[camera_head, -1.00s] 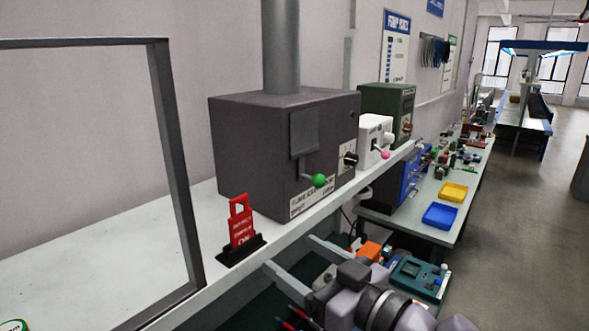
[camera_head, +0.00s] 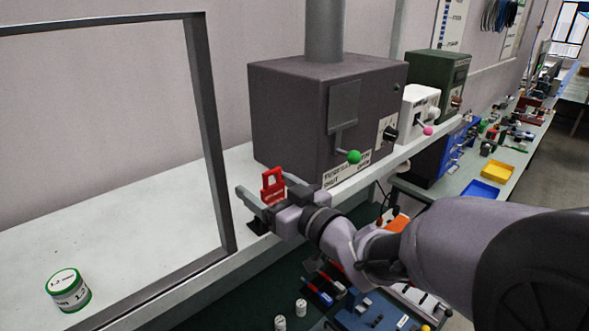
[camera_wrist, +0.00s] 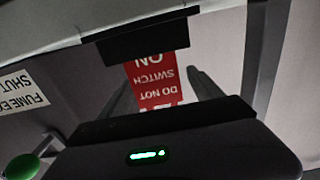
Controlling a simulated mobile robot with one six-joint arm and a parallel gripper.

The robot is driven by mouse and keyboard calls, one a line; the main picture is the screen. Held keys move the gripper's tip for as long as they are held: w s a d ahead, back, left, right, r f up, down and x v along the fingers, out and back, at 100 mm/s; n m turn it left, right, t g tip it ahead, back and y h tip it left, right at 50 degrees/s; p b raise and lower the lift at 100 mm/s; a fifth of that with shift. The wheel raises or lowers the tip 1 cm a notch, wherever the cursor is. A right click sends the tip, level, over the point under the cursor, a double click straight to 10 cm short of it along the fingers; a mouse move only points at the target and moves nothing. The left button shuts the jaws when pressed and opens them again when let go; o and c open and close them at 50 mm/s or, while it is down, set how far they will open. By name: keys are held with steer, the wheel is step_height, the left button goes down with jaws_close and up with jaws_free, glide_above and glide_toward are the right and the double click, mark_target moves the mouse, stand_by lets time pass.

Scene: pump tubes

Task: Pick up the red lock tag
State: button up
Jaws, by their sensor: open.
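The red lock tag (camera_head: 273,187) stands upright in a black holder (camera_head: 258,226) on the white shelf in the head view, beside the dark grey box. My gripper (camera_head: 262,190) is open at the tag, with one finger on each side of it. In the wrist view the red tag (camera_wrist: 153,86) with white lettering shows between the two open fingers (camera_wrist: 158,92), its base in the black holder (camera_wrist: 135,38). Its far end is hidden behind my gripper body. I cannot tell whether either finger touches the tag.
The dark grey fume box (camera_head: 300,115) with a green knob (camera_head: 354,157) stands close to the right. A grey frame post (camera_head: 213,140) rises to the left. A green-and-white roll (camera_head: 68,290) sits on the shelf at front left. A lower bench holds several parts.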

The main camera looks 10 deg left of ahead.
steer(key=shift+w+a, duration=0.35)
steer(key=shift+w, duration=0.1)
steer(key=shift+s, duration=0.15)
steer(key=shift+s+d, duration=0.1)
steer(key=shift+c, duration=1.3)
steer(key=c, duration=1.2)
